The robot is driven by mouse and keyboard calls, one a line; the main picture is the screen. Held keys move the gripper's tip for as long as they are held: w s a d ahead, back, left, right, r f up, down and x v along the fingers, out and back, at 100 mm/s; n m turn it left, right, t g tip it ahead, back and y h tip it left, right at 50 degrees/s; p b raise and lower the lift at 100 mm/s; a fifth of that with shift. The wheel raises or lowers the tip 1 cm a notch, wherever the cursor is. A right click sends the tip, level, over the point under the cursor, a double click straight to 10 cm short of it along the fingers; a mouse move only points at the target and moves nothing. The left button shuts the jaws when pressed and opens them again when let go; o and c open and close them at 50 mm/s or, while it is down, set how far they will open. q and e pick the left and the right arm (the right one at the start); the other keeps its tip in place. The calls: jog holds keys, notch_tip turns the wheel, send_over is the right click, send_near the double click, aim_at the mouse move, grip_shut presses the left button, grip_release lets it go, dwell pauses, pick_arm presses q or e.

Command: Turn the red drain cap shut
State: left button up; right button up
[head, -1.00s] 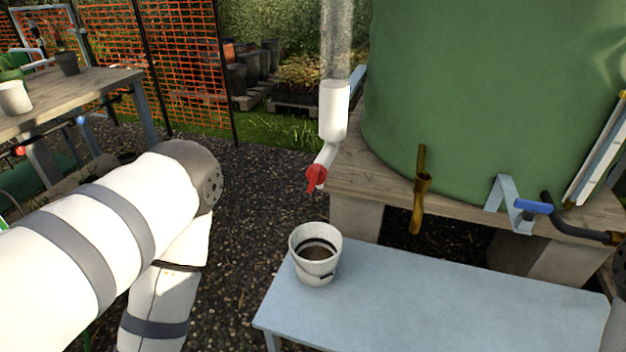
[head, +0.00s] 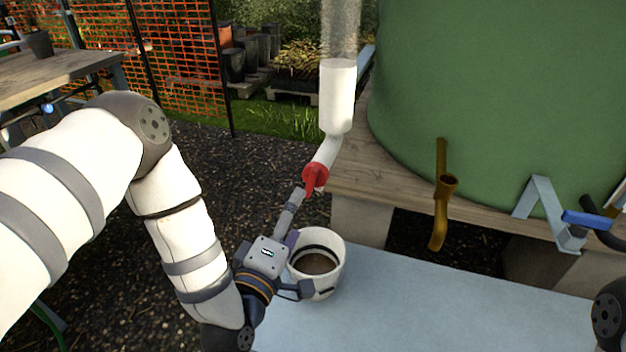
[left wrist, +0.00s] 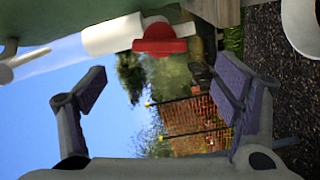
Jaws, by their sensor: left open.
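The red drain cap (head: 315,177) sits at the lower end of a white elbow pipe (head: 325,151) under a clear tube, its handle pointing down. The cap also shows near the top of the left wrist view (left wrist: 159,40), beyond the fingers. My left gripper (head: 300,240) is open and empty, just below and left of the cap. One finger reaches up near the cap's handle; I cannot tell whether it touches. In the left wrist view my gripper (left wrist: 160,85) has its fingers wide apart with nothing between them. My right gripper is not in view.
A white bucket (head: 335,279) with dark contents stands on the pale blue bench (head: 430,310), close behind my left gripper. The green tank (head: 480,90) stands on a wooden platform (head: 385,190) to the right. A brown spout (head: 441,215) and blue-handled valve (head: 586,219) project from it.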

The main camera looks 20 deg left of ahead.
aim_at(309, 186)
pick_arm(q)
jog(key=w, duration=1)
jog(key=shift+w+d+b, duration=0.3)
jog(key=shift+b, duration=0.05)
jog(key=c, duration=1.2)
